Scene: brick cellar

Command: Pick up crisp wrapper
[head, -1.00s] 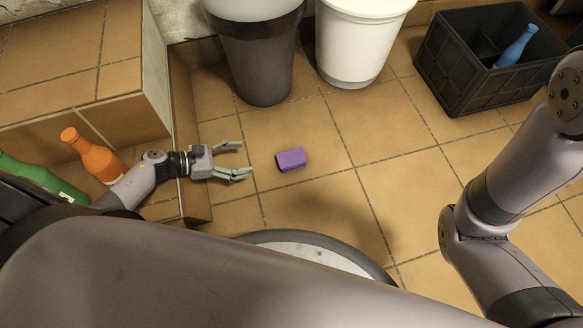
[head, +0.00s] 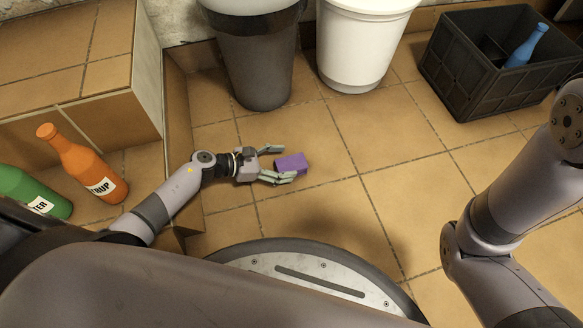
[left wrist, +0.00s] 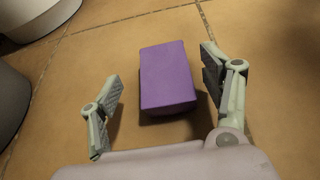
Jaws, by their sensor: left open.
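The crisp wrapper appears as a small purple block (head: 291,163) lying on the tiled floor. It also shows in the left wrist view (left wrist: 167,76), just ahead of and between the finger lines. My left gripper (head: 284,164) is open, with its fingertips at the near end of the purple block. In the left wrist view the two fingers (left wrist: 163,88) stand on either side of it, with a gap on both sides. My right gripper is out of view; only my right arm shows at the right of the head view.
A dark bin (head: 258,70) and a white bin (head: 362,45) stand behind the block. A black crate (head: 470,90) holding a blue bottle (head: 527,46) is at the back right. Floor right of the block is clear.

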